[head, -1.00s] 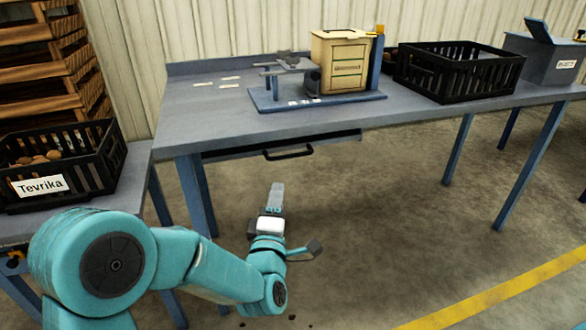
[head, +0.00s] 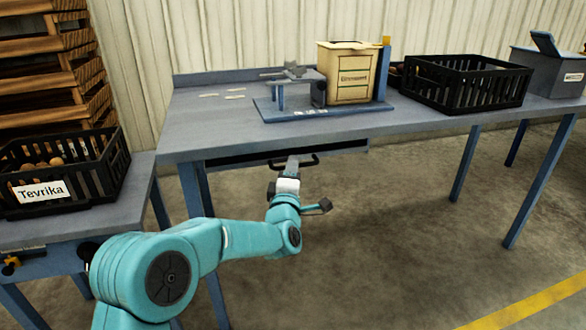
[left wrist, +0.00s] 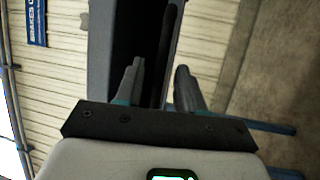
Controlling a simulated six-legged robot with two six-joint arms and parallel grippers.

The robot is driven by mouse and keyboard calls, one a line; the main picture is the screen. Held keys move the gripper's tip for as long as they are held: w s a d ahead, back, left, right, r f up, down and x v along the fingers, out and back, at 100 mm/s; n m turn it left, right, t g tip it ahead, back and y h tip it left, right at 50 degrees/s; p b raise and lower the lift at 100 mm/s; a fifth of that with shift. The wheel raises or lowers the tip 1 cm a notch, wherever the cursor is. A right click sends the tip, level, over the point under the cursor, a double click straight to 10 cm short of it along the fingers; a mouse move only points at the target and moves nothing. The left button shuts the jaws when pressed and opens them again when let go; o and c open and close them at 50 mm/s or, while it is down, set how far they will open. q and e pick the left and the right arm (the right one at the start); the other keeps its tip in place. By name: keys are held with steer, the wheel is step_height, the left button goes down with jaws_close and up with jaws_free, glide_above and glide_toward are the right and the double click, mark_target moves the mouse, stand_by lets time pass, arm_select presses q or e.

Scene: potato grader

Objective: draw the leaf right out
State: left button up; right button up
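The leaf (head: 345,146) shows as a dark-fronted slab under the front edge of the grey table, with a black bar handle (head: 308,162) along its front. My left gripper (head: 293,160) is at the handle, its tips overlapping it in the head view. In the left wrist view the two fingers (left wrist: 158,82) are apart, and the dark handle bar (left wrist: 171,45) runs between their lines, around or just beyond the tips. I cannot tell whether they touch it. My right gripper is not in view.
On the table (head: 205,125) stand a blue-based stand (head: 290,112) with a cream box (head: 347,72) and a black crate (head: 465,80). At left, a crate labelled Tevrika (head: 85,170) sits on a lower bench. The floor before the leaf (head: 400,230) is clear.

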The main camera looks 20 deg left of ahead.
arm_select(q)
steer(key=shift+x, duration=0.9)
jaws_close()
